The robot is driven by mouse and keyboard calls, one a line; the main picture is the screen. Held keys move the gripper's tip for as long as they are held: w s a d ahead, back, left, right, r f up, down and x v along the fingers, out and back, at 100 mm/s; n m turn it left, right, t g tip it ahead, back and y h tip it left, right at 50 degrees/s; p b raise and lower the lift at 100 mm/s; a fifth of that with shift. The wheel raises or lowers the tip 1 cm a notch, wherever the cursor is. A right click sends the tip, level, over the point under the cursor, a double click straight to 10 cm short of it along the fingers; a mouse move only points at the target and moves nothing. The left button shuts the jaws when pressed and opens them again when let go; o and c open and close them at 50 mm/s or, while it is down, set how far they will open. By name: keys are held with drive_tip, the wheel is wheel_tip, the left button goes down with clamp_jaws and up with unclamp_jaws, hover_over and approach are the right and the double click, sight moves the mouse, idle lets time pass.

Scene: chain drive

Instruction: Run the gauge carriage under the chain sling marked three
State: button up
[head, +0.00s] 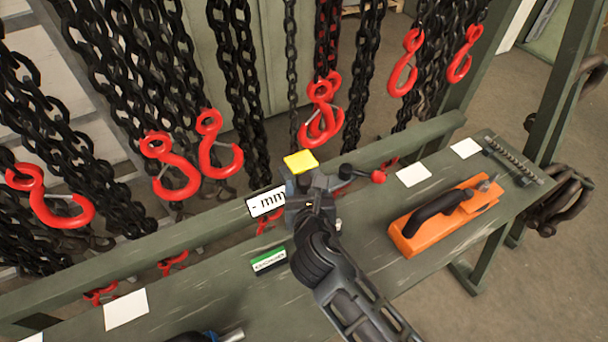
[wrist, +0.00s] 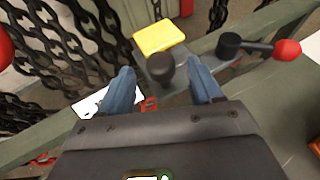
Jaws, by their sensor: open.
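My gripper (head: 308,190) is over the carriage. Its blue fingers (wrist: 163,80) are open, one either side of the black knob; contact cannot be told. Chain slings with red hooks (head: 322,112) hang behind the rail. The number three is not legible on any card.
White cards lie on the bench, one at left (head: 126,309) and others at right (head: 413,174) (head: 465,148). An orange tool with a black handle (head: 445,215) lies right of my arm. Several chains hang close behind.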

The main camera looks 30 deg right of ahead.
sight(304, 181)
drive_tip(key=shift+x, duration=2.25)
clamp_jaws()
